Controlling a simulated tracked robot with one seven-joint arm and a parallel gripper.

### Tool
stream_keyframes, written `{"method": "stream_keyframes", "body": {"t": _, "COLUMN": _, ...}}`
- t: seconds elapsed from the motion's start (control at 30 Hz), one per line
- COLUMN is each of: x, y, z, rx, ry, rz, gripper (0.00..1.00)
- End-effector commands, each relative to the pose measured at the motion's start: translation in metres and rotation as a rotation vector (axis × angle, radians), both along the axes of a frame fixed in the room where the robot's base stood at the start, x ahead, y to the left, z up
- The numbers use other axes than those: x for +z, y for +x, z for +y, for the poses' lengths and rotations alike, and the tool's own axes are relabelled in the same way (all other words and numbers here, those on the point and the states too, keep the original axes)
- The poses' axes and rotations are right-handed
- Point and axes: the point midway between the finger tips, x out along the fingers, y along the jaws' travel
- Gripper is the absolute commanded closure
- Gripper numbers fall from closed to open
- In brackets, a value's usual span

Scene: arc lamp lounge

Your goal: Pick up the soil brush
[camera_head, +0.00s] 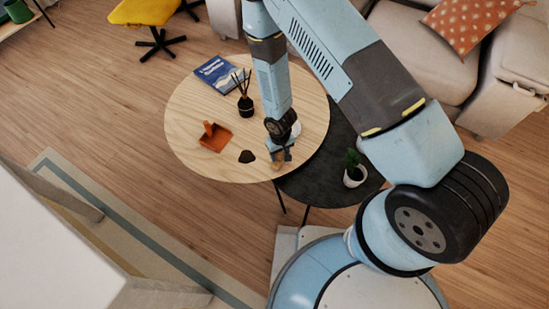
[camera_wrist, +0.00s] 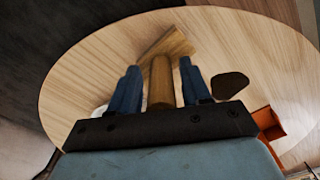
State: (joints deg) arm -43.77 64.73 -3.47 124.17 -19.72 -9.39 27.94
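The soil brush, with a round wooden handle and a flat wooden head, is on the round light-wood table (camera_head: 195,155). In the wrist view its handle (camera_wrist: 161,80) runs between my two blue fingers, and its head (camera_wrist: 168,45) shows just beyond the fingertips. In the head view the brush (camera_head: 278,164) is mostly hidden by my gripper (camera_head: 281,152), which points down near the table's front edge. My gripper (camera_wrist: 160,72) is open around the handle, with a narrow gap on each side. A dark soil pile (camera_head: 247,156) lies to the left.
An orange dustpan (camera_head: 215,138), a black reed diffuser (camera_head: 245,104) and a blue book (camera_head: 218,73) stand or lie on the table. A white object (camera_head: 296,129) is partly hidden behind my gripper. A potted plant (camera_head: 354,172) stands on the lower dark table (camera_head: 318,184).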

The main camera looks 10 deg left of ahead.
Motion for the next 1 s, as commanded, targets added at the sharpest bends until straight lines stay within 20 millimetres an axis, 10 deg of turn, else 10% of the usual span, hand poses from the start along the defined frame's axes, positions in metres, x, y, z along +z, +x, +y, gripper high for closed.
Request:
{"method": "stream_keyframes", "body": {"t": 0.47, "x": 0.000, "y": 0.000, "z": 0.000, "rx": -0.001, "ry": 0.000, "rz": 0.000, "gripper": 0.99}}
{"method": "stream_keyframes", "body": {"t": 1.0, "x": 0.014, "y": 0.001, "z": 0.000, "rx": -0.003, "ry": 0.001, "rz": -0.001, "gripper": 1.00}}
